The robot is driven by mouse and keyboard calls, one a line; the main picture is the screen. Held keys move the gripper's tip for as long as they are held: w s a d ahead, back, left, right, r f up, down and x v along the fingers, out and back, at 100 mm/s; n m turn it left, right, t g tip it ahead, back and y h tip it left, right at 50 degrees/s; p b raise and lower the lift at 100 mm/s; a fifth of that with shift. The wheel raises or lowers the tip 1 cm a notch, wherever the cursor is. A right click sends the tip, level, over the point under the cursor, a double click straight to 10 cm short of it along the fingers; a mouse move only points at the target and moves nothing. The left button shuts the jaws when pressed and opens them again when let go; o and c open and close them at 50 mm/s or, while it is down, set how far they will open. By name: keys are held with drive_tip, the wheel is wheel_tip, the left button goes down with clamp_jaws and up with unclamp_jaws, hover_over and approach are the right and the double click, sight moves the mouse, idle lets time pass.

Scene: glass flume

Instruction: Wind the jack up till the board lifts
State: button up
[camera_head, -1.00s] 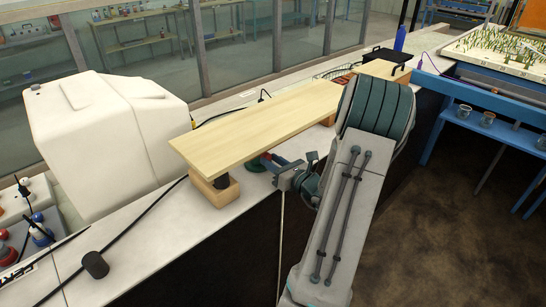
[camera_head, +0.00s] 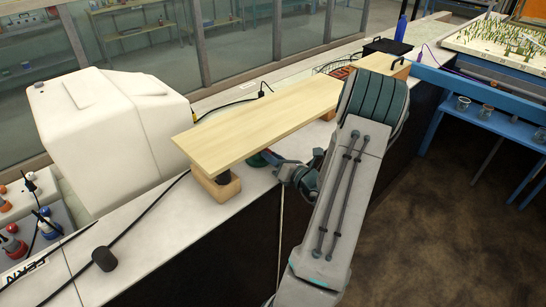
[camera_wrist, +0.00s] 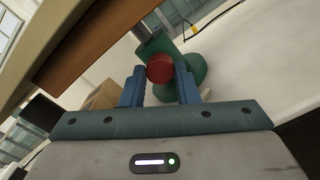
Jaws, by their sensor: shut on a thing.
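The pale wooden board (camera_head: 262,121) lies along the bench top, its near left end over a wooden block (camera_head: 216,184) with a dark piece between them. The green jack (camera_head: 258,159) is under the board's right side, mostly hidden in the head view. In the wrist view the green jack (camera_wrist: 194,74) shows with a round red knob (camera_wrist: 160,68) at its near side. My gripper (camera_wrist: 160,77) has its blue fingers closed on both sides of the red knob. The board's underside (camera_wrist: 92,42) runs close above it. In the head view my arm hides part of the gripper.
A large white tank (camera_head: 108,130) stands left of the board. A black cable with a dark cylinder (camera_head: 105,258) crosses the bench front. A black case (camera_head: 388,47) sits beyond the board's far end. A blue side table (camera_head: 480,115) is at right, with open floor before it.

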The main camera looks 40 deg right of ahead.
drive_tip(key=o, duration=1)
drive_tip(key=shift+s, duration=0.1)
drive_tip(key=s+b, duration=0.1)
drive_tip(key=s, duration=0.8)
drive_tip(key=s+d+b, duration=0.1)
drive_tip(key=s, duration=0.3)
drive_tip(key=shift+s+b, duration=0.35)
